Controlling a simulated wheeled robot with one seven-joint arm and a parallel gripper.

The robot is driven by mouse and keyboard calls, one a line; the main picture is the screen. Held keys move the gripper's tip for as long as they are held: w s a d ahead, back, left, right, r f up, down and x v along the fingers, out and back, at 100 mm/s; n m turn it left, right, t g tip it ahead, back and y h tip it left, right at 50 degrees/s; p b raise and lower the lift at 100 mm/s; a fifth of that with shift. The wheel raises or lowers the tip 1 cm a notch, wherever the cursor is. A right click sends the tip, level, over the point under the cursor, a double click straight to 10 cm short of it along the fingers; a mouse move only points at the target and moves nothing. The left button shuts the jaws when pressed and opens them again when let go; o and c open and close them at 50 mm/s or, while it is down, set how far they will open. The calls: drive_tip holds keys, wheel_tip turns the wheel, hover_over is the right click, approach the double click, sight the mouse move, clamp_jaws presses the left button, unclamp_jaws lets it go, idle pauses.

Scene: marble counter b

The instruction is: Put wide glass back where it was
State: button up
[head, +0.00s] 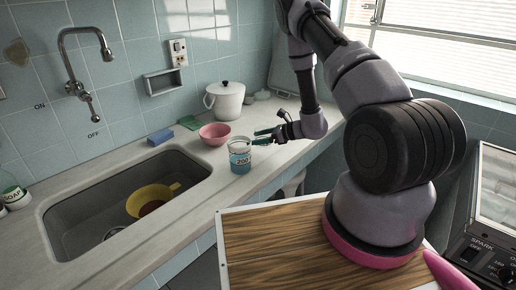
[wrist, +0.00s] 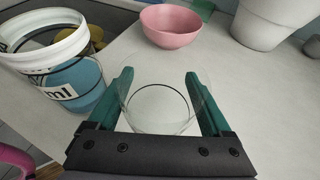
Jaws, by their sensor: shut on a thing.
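The wide glass (wrist: 160,118) is clear and see-through, and shows between the green fingers of my gripper (wrist: 159,80) in the wrist view. The fingers are shut on it from both sides. Whether its base touches the counter, I cannot tell. In the head view my gripper (head: 266,136) is low over the counter, just behind and right of a blue-and-white measuring cup (head: 240,160). The glass itself cannot be made out there.
The measuring cup (wrist: 62,72) stands close to my left finger. A pink bowl (head: 215,135) and a white lidded pot (head: 226,101) stand farther back. The sink (head: 75,225) holds a yellow pan (head: 150,197). A blue sponge (head: 160,137) lies behind the sink.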

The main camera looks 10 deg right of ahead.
drive_tip(key=shift+f, duration=2)
drive_tip(key=shift+f, duration=0.15)
drive_tip(key=o, duration=1.6)
drive_tip(key=shift+c, duration=0.2)
